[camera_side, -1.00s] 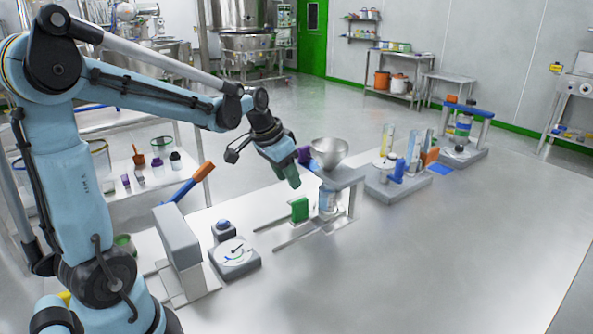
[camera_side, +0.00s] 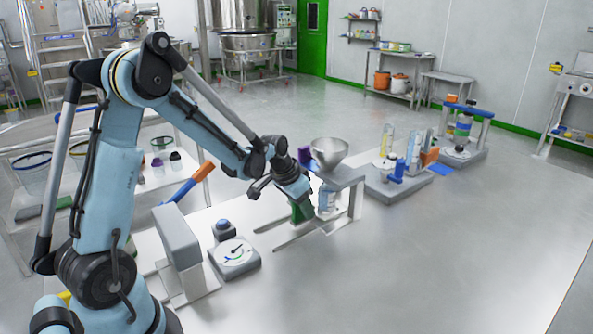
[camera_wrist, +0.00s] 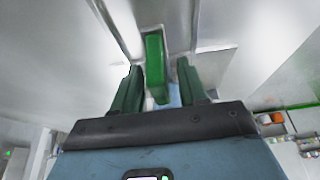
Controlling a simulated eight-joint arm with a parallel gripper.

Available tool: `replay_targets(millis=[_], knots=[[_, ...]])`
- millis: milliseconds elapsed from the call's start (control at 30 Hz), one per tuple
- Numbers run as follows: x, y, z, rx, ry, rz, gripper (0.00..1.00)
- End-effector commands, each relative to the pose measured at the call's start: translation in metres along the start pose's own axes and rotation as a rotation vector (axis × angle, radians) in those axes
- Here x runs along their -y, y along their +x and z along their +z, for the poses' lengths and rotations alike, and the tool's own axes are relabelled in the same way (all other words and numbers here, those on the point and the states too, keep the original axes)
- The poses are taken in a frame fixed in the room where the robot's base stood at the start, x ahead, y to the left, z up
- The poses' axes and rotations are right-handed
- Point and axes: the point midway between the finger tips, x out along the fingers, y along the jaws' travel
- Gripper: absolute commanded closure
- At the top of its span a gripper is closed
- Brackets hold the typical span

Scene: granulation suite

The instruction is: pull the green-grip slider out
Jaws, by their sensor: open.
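The green-grip slider's upright green grip (camera_side: 297,213) stands beside the funnel stand, partly hidden behind my gripper in the side view. In the wrist view the green grip (camera_wrist: 155,66) lies between my two fingers, nearer the left one. My gripper (camera_wrist: 163,82) is open, with a finger on either side of the grip and a visible gap on the right. I cannot tell whether the left finger touches it. In the side view my gripper (camera_side: 304,204) points down at the grip. The slider's flat metal rails (camera_side: 290,240) run along the bench under it.
A metal funnel (camera_side: 330,152) sits on a grey stand (camera_side: 343,176) with a bottle (camera_side: 326,200) below. A round dial gauge (camera_side: 235,255) and a grey press with an orange-tipped lever (camera_side: 203,172) stand to the left. The bench at the front right is clear.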

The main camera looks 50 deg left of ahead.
Motion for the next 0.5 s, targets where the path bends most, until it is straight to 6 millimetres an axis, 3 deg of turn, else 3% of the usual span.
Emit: replay_targets(millis=[433, 500], knots=[[-0.0003, 0.0076, 0.0001, 0.0, 0.0, 0.0, 0.57], [-0.0003, 0.0075, 0.0001, 0.0, 0.0, 0.0, 0.68]])
